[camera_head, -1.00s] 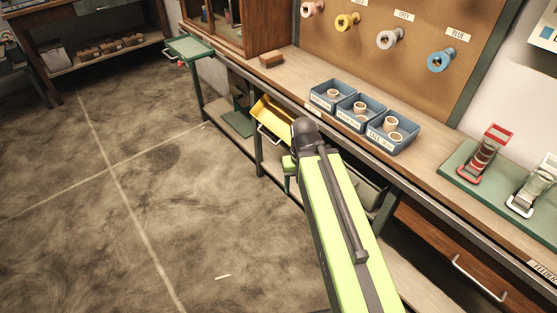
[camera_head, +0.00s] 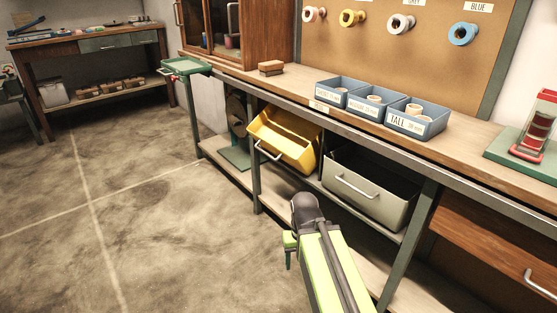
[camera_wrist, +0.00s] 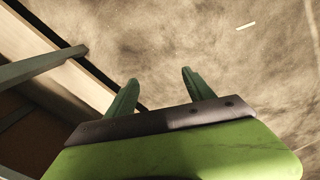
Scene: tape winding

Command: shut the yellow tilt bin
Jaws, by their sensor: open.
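The yellow tilt bin (camera_head: 284,139) hangs under the workbench, left of a grey bin. It is tilted out, with its open top and its front handle (camera_head: 268,151) showing. My gripper (camera_head: 289,256) is in front of the bench, lower than the yellow bin and well apart from it. In the wrist view its two green fingers (camera_wrist: 160,95) stand apart with nothing between them. The yellow bin does not show in the wrist view.
The grey bin (camera_head: 370,188) with a handle is right of the yellow bin. Bench legs (camera_head: 257,170) and a lower shelf (camera_head: 225,163) frame the space. Blue boxes (camera_head: 419,118) with rolls stand on the bench top. The floor (camera_head: 140,230) in front is clear.

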